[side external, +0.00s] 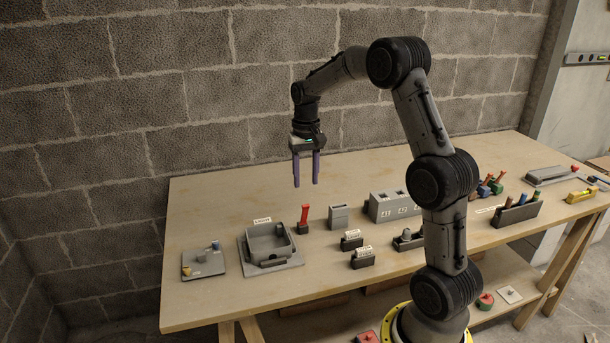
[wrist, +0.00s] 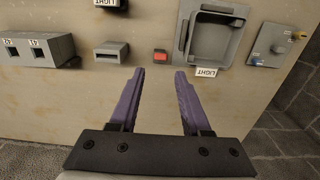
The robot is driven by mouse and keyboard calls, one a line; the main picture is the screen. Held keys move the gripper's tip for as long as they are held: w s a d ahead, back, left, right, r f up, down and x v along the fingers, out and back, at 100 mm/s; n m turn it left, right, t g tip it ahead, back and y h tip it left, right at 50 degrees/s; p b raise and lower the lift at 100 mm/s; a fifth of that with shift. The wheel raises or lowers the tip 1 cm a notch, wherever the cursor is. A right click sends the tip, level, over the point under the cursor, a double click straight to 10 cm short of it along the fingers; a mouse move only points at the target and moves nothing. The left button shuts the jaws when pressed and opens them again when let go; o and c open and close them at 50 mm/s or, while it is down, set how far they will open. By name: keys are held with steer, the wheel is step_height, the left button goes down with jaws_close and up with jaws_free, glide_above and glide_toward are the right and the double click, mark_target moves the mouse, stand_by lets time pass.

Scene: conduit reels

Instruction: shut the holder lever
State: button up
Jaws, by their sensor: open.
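A red upright handle (side external: 304,215) stands on a small dark base between the holder and a grey slotted block. In the wrist view the red handle (wrist: 161,56) is seen from above as a small red block. A grey holder labelled LIGHT (side external: 287,257) has a raised-walled recess; it also shows in the wrist view (wrist: 226,48). I cannot tell for sure which part is the holder lever. My gripper (side external: 306,185) is open and empty, pointing down above the table, higher than the red handle. In the wrist view its purple fingers (wrist: 160,72) are apart, with the red handle between and beyond them.
A grey slotted block (side external: 339,217) and a numbered grey block (side external: 392,206) stand right of the handle. Small dark labelled blocks (side external: 351,240) sit in front. A plate with blue and yellow knobs (side external: 202,262) lies at the left. The table's front left is clear.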

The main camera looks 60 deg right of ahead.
mark_target(306, 205)
steer(key=shift+a+f, duration=0.1)
steer(key=shift+f, duration=3.75)
